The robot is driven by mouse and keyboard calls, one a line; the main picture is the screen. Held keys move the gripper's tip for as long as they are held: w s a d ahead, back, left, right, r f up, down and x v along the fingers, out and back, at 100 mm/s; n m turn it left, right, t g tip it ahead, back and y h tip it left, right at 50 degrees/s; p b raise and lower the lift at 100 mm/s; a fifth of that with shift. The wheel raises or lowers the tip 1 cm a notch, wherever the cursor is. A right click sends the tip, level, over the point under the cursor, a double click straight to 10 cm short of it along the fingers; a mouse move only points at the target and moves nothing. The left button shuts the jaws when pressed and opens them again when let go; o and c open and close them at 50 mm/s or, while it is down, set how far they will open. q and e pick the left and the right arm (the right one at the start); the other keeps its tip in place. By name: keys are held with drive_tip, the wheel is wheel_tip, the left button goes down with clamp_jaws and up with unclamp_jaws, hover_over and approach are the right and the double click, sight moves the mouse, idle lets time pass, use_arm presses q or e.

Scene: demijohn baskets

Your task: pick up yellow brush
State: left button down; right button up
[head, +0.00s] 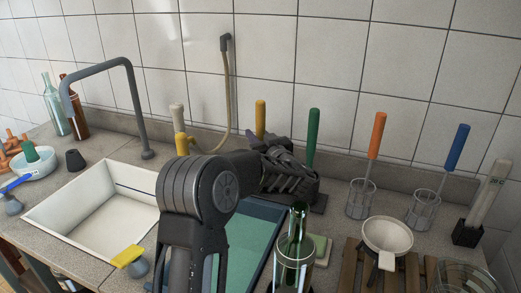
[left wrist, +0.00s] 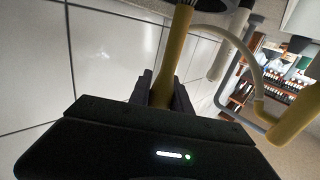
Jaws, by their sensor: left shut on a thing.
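The yellow brush (head: 260,118) stands upright near the tiled wall, its handle top showing above my left gripper (head: 284,168). The brush's lower part is hidden behind the gripper and arm in the head view. In the left wrist view, the yellow handle (left wrist: 173,55) runs between the fingers of my left gripper (left wrist: 164,90), which is shut on it. I cannot tell whether the brush is lifted. My right gripper is not in view.
A green handle (head: 314,138) rises just right of my gripper. Orange (head: 377,135) and blue (head: 457,147) handled brushes stand in wire holders. A green glass bottle (head: 296,245) is in front. A white sink (head: 98,215) and grey tap (head: 132,105) lie left.

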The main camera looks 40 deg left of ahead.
use_arm(q)
wheel_tip(320, 180, up, 10)
idle(0.7)
idle(0.6)
